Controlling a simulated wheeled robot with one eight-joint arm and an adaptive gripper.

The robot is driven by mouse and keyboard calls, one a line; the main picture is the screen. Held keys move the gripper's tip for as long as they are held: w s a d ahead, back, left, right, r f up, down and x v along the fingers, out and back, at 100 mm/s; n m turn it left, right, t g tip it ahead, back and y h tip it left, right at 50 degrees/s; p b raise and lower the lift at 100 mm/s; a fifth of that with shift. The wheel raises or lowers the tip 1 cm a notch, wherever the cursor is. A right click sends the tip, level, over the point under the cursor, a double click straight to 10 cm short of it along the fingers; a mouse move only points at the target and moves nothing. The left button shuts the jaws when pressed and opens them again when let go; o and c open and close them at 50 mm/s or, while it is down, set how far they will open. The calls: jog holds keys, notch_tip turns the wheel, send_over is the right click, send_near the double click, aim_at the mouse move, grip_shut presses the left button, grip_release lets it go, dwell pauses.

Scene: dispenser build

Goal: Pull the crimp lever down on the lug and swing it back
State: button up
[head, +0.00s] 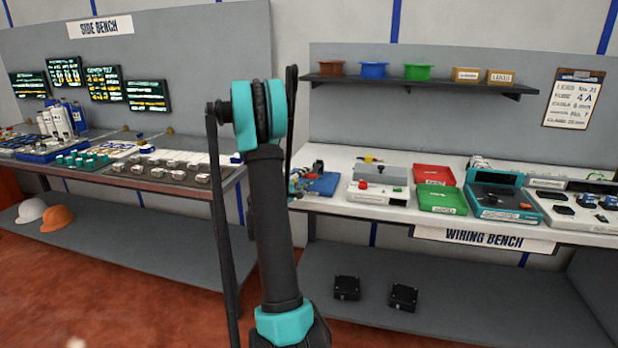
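My arm stands upright across the middle of the head view, dark with teal joints, in front of the gap between the two benches. I cannot make out my gripper; it is not in view.
The wiring bench (366,207) holds a white box with a red knob (378,192), red (433,174) and green (441,200) trays, and a teal-framed unit (503,214). The side bench (112,177) is at left. A shelf (420,83) with several bins hangs above.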

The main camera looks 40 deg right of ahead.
jog(key=shift+x, duration=0.95)
grip_shut()
